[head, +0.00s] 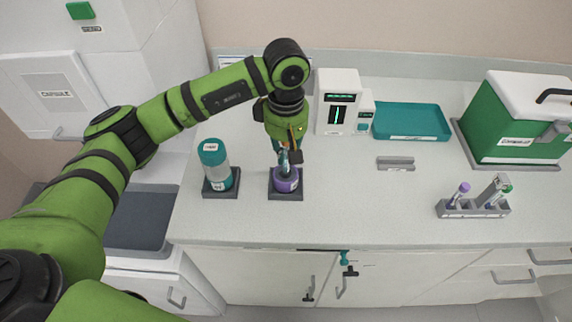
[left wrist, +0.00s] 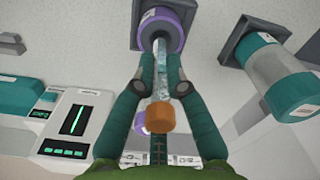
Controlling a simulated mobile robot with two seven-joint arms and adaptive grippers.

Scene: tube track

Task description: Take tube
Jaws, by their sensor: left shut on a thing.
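A slim clear tube with an orange cap (left wrist: 160,115) is between the fingers of my left gripper (left wrist: 161,85). In the head view my left gripper (head: 287,157) points down over a purple canister (head: 286,182) on a dark square base. The canister also shows in the left wrist view (left wrist: 174,31). The tube's lower end is at the canister's mouth; I cannot tell how deep it sits. A teal canister (head: 215,165) stands on a dark base to the left, apart from the gripper. My right gripper is not in view.
A white device with a green display (head: 338,108) and a teal tray (head: 412,120) are at the back. A grey rack (head: 474,208) with capped tubes stands at right, before a green and white box (head: 515,120). The middle front counter is clear.

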